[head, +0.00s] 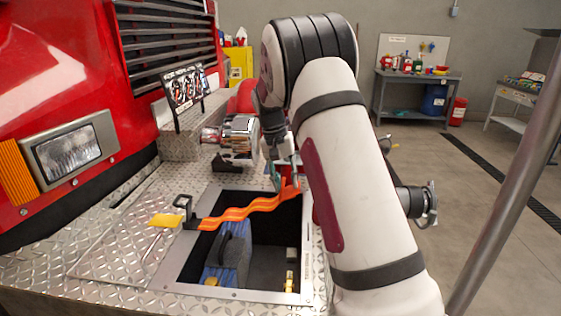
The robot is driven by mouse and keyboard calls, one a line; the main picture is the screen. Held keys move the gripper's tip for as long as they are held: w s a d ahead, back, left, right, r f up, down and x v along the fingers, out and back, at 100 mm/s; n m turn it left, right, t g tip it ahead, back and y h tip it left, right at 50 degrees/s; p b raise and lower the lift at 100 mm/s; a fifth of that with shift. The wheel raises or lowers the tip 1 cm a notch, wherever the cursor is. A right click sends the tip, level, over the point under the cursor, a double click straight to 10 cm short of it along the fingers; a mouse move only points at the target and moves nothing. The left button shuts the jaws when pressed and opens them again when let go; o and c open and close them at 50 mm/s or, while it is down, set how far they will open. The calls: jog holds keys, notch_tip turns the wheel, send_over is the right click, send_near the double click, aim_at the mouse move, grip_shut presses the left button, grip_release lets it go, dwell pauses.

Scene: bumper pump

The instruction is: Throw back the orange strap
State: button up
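The orange strap (240,212) runs wavy across the open compartment (168,270) in the diamond-plate bumper. Its left end is at a dark bracket (186,211) on the compartment's left edge. Its right end rises near the right edge, just under my gripper (283,174). My gripper points down there, with its fingertips at or very close to the strap end. My arm and the small size of the fingers hide whether they are closed on the strap.
A blue case (228,258) and a small brass fitting (290,281) sit in the compartment. A chrome pump fitting (239,135) and a gauge panel (187,88) stand behind it. A yellow tag (166,220) lies left of the bracket. A grey pole (505,190) stands at right.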

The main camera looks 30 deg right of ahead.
notch_tip(320, 180, up, 7)
jog(key=w+p, duration=0.1)
jog(key=p, duration=0.1)
jog(key=shift+a, duration=0.35)
jog(key=o, duration=0.4)
jog(key=shift+w+a+r+p, duration=0.15)
jog(key=shift+r+p, duration=0.15)
jog(key=shift+r, duration=0.3)
jog(key=shift+w+a+r+p, duration=0.1)
jog(key=shift+r+p, duration=0.15)
jog(key=shift+r, duration=0.35)
jog(key=shift+o, duration=0.4)
jog(key=shift+w+a+r, duration=0.1)
jog(key=shift+a+r, duration=0.05)
jog(key=shift+r, duration=0.35)
jog(key=shift+w+a+r, duration=0.1)
jog(key=shift+r, duration=0.4)
jog(key=shift+r+p, duration=0.3)
jog(key=shift+p, duration=0.05)
jog(key=shift+c, duration=0.7)
jog(key=shift+s+r, duration=0.25)
jog(key=shift+r, duration=0.15)
jog(key=c, duration=0.3)
jog(key=shift+w+a+r+p, duration=0.15)
jog(key=shift+w+a+r, duration=0.15)
jog(key=shift+r, duration=0.25)
jog(key=shift+w+a+r+p, duration=0.2)
jog(key=shift+a+r, duration=0.2)
jog(key=shift+r, duration=0.15)
jog(key=shift+c, duration=0.2)
